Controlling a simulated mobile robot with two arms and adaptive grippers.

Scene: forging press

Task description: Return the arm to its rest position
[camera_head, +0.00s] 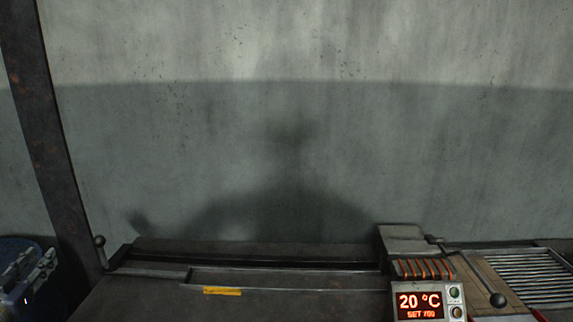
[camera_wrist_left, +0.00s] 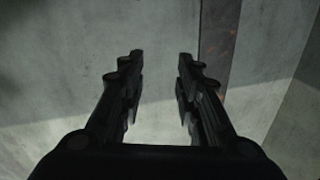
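My left gripper shows in the left wrist view (camera_wrist_left: 161,56), its two dark fingers spread with a clear gap between them. Nothing is between the fingers. The grey wall and a rusty dark post lie beyond the fingertips. In the head view, a dark blue and metal shape sits in the lower left corner, cut off by the picture edge; I cannot tell whether it is part of my left arm. My right gripper is in neither view.
A dark bench (camera_head: 150,300) spans the bottom of the head view. At its right are a display (camera_head: 420,304) reading 20 °C, a copper coil (camera_head: 424,269) and a slatted rack (camera_head: 535,275). A rusty post (camera_head: 45,140) stands at the left. The wall (camera_head: 300,130) is bare.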

